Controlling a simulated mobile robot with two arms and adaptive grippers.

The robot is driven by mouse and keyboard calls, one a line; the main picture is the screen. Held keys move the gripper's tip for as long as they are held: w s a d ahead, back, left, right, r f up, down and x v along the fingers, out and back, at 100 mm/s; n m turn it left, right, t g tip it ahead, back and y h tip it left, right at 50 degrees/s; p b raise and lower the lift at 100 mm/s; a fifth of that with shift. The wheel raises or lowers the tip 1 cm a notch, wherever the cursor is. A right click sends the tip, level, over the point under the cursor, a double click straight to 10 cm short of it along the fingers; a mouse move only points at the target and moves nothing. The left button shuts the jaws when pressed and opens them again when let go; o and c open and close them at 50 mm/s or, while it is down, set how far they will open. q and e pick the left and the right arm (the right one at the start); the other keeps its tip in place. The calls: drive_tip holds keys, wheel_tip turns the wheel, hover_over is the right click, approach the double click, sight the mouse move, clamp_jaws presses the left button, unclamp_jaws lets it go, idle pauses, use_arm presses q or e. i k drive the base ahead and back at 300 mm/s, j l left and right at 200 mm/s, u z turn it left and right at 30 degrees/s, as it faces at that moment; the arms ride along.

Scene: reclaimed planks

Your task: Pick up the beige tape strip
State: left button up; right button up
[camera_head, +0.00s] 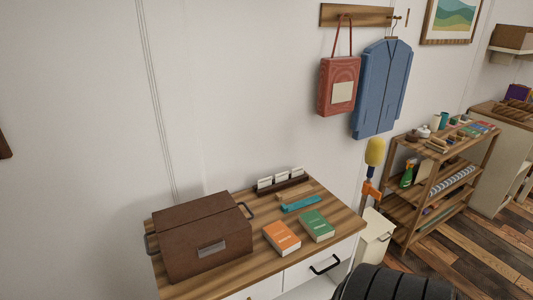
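I cannot make out a beige tape strip for certain. A small tan piece (279,197) lies on the wooden cabinet top (255,268), just behind a teal strip-like item (301,203); it is too small to identify. An orange book (282,238) and a green book (317,226) lie flat in front of them. A large brown lidded box (203,240) with handles stands to their left and hides what is behind it.
A card holder (283,184) stands at the back of the cabinet top. A red bag (339,85) and a blue garment (382,88) hang on the wall. An upright yellow-headed duster (375,152) is right of the cabinet. A wooden shelf unit (398,211) with small items stands farther right.

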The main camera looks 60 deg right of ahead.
sight(282, 198)
drive_tip(key=k+l+u, duration=0.1)
drive_tip(key=l, duration=0.35)
drive_tip(key=l+u, duration=0.1)
drive_tip(key=l, duration=0.3)
drive_tip(key=k+l+u, duration=0.1)
drive_tip(key=l, duration=0.3)
drive_tip(key=k+l+u, duration=0.1)
drive_tip(key=l, duration=0.35)
drive_tip(key=k+l+u, duration=0.1)
drive_tip(key=k+l, duration=0.15)
drive_tip(key=k+l+u, duration=0.1)
drive_tip(key=l, duration=0.4)
